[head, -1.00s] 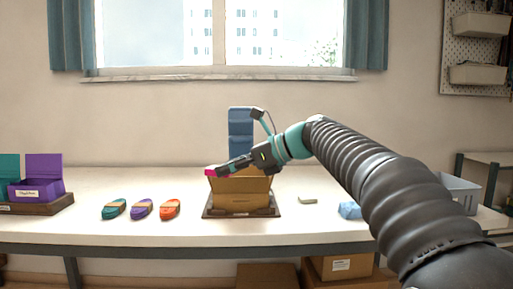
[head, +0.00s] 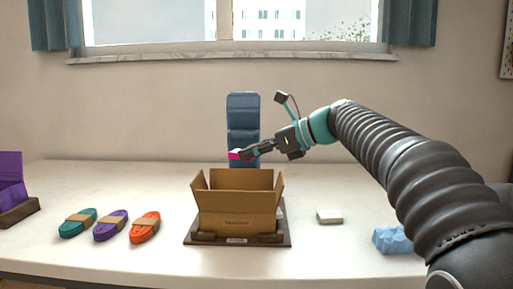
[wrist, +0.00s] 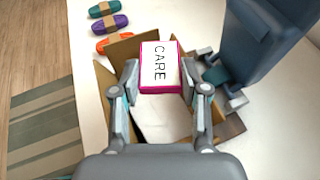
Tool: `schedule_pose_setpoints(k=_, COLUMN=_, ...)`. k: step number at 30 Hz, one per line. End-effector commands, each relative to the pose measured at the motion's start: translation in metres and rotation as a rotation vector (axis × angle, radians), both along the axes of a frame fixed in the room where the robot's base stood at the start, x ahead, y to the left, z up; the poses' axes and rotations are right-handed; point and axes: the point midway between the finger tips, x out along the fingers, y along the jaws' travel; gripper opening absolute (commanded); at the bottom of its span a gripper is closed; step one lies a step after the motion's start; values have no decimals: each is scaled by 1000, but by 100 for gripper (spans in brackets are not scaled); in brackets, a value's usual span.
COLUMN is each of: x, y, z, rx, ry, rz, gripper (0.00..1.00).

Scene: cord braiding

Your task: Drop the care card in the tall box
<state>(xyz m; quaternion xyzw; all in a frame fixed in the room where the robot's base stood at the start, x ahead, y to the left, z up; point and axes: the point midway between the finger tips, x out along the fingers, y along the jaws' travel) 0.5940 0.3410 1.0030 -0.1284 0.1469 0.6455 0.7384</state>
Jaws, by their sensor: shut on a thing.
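The care card (wrist: 160,66) is white with a magenta edge and the word CARE. My gripper (wrist: 160,84) is shut on it, one finger on each side, in the wrist view. In the head view the card shows as a magenta patch (head: 240,155) at the tip of my gripper (head: 246,154), above the open box. The tall box (head: 237,214) is brown cardboard with its flaps spread, on a dark base. In the wrist view the box (wrist: 107,86) lies below the card, with white material inside. The card hides part of the opening.
A blue stacked holder (head: 243,112) stands behind the box. Teal (head: 78,223), purple (head: 111,225) and orange (head: 145,228) cord bundles lie to the left. A pale block (head: 330,217) and a crumpled blue thing (head: 392,240) lie to the right.

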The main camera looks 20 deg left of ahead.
Motion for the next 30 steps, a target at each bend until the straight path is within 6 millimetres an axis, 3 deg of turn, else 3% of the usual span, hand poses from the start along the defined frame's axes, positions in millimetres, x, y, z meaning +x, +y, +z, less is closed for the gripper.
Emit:
schedule_pose_setpoints(k=15, x=0, y=1, z=-53, rx=0, ry=0, rz=0, gripper=29)
schedule_pose_setpoints(k=29, x=-1, y=1, z=-58, rx=-1, ry=0, rz=2, gripper=29)
schedule_pose_setpoints(k=30, x=-1, y=1, z=-57, rx=0, ry=0, rz=2, gripper=55)
